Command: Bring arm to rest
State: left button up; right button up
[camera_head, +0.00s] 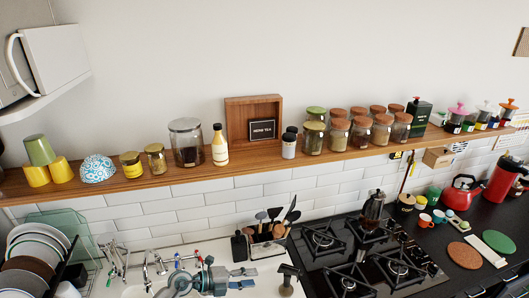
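My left gripper (243,278) is at the bottom of the head view, left of centre, over the pale worktop by the sink. Its two fingers point right with a gap between them, and nothing shows between them. The grey and blue links of my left arm (190,280) come in at the bottom edge. My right gripper does not show clearly anywhere in the view.
Taps (150,265) and a dish rack with plates (35,255) stand left of my gripper. A utensil holder (265,243) stands behind it. Right are a black gas hob (330,262) with a moka pot (372,212), and a red kettle (462,192). A wooden shelf (250,178) holds jars.

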pick_arm(q)
notch_tip(320, 180, up, 6)
jog(key=s+d+r+n+t+h, duration=0.1)
jog(key=n+t+h, duration=0.2)
jog(key=n+t, duration=0.45)
jog(key=a+f+n+t+y, duration=0.3)
jog(key=a+n+t+y, duration=0.5)
jog(key=n+y, duration=0.3)
jog(key=s+a+f+n+g+y, duration=0.3)
jog(key=s+a+f+n+y, duration=0.15)
jog(key=f, duration=0.25)
jog(key=s+a+f+n+g+y, duration=0.3)
jog(key=s+a+f+n, duration=0.15)
jog(key=f, duration=0.25)
jog(key=s+f+g+h, duration=0.1)
jog(key=s+f+g, duration=0.3)
jog(key=s, duration=0.3)
jog(key=s+f+n+g, duration=0.1)
jog(key=s+f+g, duration=0.2)
jog(key=s, duration=0.4)
jog(key=s+f+g+h, duration=0.1)
jog(key=s+f+g, duration=0.3)
jog(key=s, duration=0.3)
notch_tip(320, 180, down, 24)
jog(key=s, duration=0.1)
jog(key=s+a+f+g, duration=0.1)
jog(key=s+a+f, duration=0.2)
jog(key=s+f, duration=1.5)
jog(key=shift+s+g, duration=0.15)
jog(key=shift+g, duration=0.2)
